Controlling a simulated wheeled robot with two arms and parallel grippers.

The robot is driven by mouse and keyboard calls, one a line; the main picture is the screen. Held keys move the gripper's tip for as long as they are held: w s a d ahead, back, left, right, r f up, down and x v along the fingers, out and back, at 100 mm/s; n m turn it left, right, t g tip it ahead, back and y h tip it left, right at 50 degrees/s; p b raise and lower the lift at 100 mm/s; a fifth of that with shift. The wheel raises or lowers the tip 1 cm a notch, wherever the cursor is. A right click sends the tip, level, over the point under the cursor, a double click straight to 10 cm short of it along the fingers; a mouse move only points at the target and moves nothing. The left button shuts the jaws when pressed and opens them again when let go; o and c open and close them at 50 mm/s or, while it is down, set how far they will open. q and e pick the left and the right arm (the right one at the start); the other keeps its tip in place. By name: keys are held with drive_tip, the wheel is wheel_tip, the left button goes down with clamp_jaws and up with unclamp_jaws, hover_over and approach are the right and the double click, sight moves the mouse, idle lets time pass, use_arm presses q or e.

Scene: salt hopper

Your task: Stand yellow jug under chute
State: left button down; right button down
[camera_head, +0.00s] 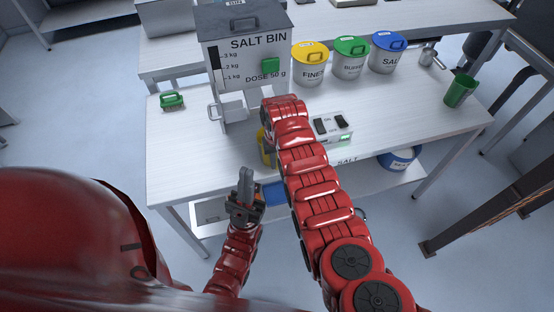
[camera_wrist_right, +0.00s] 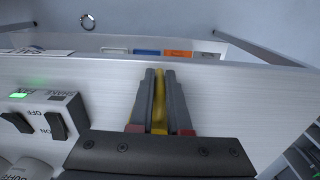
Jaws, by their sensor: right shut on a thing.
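The yellow jug (camera_head: 263,148) is at the front of the table, mostly hidden behind my right arm in the head view. My right gripper is shut on a thin yellow part of the jug, seen in the right wrist view between the fingers (camera_wrist_right: 160,78) as a yellow strip (camera_wrist_right: 159,118). I cannot tell whether the jug touches the table. The grey salt bin (camera_head: 246,58) stands behind it, with the chute (camera_head: 234,108) below, left of and behind the jug. My left gripper (camera_head: 246,172) is in front of the table edge; whether its fingers are closed is unclear.
A switch box (camera_head: 331,126) with a lit green lamp is right of my right arm. A green-handled brush (camera_head: 172,101) lies at left and a green cup (camera_head: 460,91) stands at right. Lidded tins, including a yellow-lidded one (camera_head: 309,66), line the back. The left table front is clear.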

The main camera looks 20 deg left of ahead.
drive_tip(key=shift+f, duration=0.2)
drive_tip(key=c, duration=0.9)
unclamp_jaws()
drive_tip(key=shift+r, duration=0.15)
drive_tip(key=shift+r, duration=0.15)
drive_tip(key=shift+w+r, duration=0.15)
drive_tip(key=shift+r, duration=0.05)
wheel_tip(320, 180, up, 6)
drive_tip(key=shift+r+b, duration=0.1)
drive_tip(key=shift+b, duration=0.9)
wheel_tip(320, 180, up, 5)
drive_tip(key=p, duration=0.2)
drive_tip(key=shift+r+p, duration=0.15)
drive_tip(key=shift+p, duration=0.15)
